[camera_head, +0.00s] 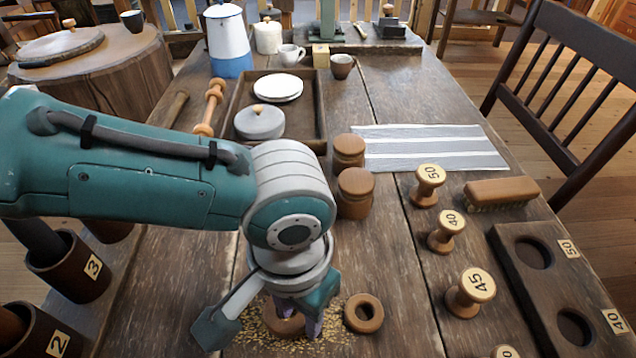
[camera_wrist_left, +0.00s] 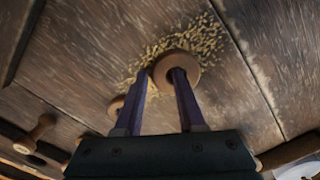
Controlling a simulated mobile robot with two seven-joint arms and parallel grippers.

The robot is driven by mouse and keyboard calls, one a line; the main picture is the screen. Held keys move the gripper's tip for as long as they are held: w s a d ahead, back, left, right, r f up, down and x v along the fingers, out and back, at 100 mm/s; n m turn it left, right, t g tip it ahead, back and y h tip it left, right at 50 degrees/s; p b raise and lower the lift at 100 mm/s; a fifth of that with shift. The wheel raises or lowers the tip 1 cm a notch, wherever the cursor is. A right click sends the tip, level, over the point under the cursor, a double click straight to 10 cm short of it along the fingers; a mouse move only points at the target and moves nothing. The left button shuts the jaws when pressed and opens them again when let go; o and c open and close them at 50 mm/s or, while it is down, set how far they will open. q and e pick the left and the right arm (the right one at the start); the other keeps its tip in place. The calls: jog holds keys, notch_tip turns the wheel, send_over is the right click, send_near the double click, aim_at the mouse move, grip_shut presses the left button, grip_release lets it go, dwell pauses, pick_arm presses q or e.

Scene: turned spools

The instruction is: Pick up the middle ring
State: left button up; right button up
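Two turned wooden rings lie by the table's front. One ring (camera_head: 284,324) lies among grain under my left gripper (camera_head: 308,322), which hides part of it. The other ring (camera_head: 363,313) lies just to its right, clear of the gripper. In the left wrist view the left gripper's (camera_wrist_left: 163,74) two purple fingers reach down to a ring (camera_wrist_left: 182,62). One finger tip is at its hole and the other at its outer side. I cannot tell whether they press on its wall. A second ring (camera_wrist_left: 115,107) is partly hidden behind a finger. My right gripper is out of view.
Numbered spools (camera_head: 471,293) and a dark board with holes (camera_head: 545,290) stand to the right. Two wooden jars (camera_head: 355,194) stand behind the gripper. A tray (camera_head: 305,112) with dishes is farther back.

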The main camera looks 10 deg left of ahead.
pick_arm(q)
jog(key=shift+f, duration=0.1)
grip_shut()
dwell(0.6)
notch_tip(320, 180, up, 8)
jog(key=p, duration=0.3)
jog(key=shift+f+p, duration=0.15)
jog(key=shift+p, duration=0.25)
notch_tip(320, 180, up, 12)
jog(key=p, duration=0.3)
send_over(299, 319)
